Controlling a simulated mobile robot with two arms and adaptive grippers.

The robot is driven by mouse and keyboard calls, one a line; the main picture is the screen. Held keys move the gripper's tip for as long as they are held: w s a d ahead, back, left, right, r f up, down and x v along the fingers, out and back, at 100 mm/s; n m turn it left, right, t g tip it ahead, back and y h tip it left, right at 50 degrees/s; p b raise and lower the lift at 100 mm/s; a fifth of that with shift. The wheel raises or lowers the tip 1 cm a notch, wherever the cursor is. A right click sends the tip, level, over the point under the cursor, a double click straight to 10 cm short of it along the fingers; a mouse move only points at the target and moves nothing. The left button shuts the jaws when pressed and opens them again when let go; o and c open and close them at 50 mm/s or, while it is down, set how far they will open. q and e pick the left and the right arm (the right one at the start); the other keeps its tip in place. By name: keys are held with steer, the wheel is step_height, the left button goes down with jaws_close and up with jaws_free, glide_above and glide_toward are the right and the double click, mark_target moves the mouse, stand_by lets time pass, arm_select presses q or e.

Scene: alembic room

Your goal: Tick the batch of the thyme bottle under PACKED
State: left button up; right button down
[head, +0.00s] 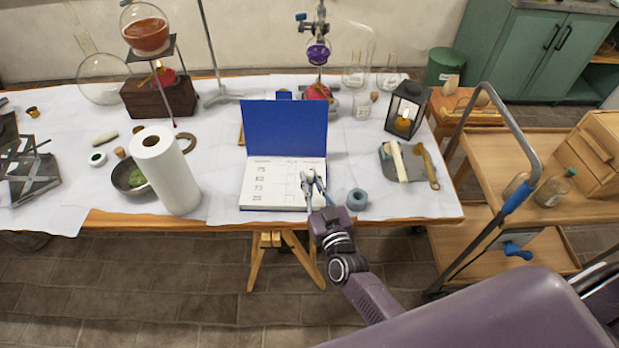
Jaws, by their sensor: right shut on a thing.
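An open record book (262,200) lies near the table's front edge, its blue cover (285,127) raised at the back. Its white page shows rows of numbers that look like 75, 62, 73 and 20, with columns at the right. The headings are too small to read. My right gripper (313,180) is over the page's right side, shut on a thin thing, perhaps a pen, mostly hidden by the fingers. I cannot tell whether its tip touches the paper. My left gripper is out of view.
A blue-grey tape roll (357,199) sits just right of the book. A paper towel roll (165,172) stands to its left. A lantern (405,108) and a grey board (388,168) with tools are further right. Glassware stands along the back.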

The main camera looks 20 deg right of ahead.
steer(key=shift+w+d+p, duration=0.3)
steer(key=shift+w+d, duration=0.1)
steer(key=shift+d, duration=0.4)
stand_by(1.9)
step_height(320, 180, up, 6)
steer(key=p, duration=0.6)
stand_by(0.6)
steer(key=s+r+b, duration=0.4)
steer(key=s+r, duration=0.1)
steer(key=s, duration=0.5)
steer(key=s+r+b, duration=0.4)
steer(key=s+r, duration=0.1)
steer(key=s, duration=0.6)
steer(key=shift+s+r+b, duration=0.15)
steer(key=shift+s+b, duration=0.15)
steer(key=shift+b, duration=0.05)
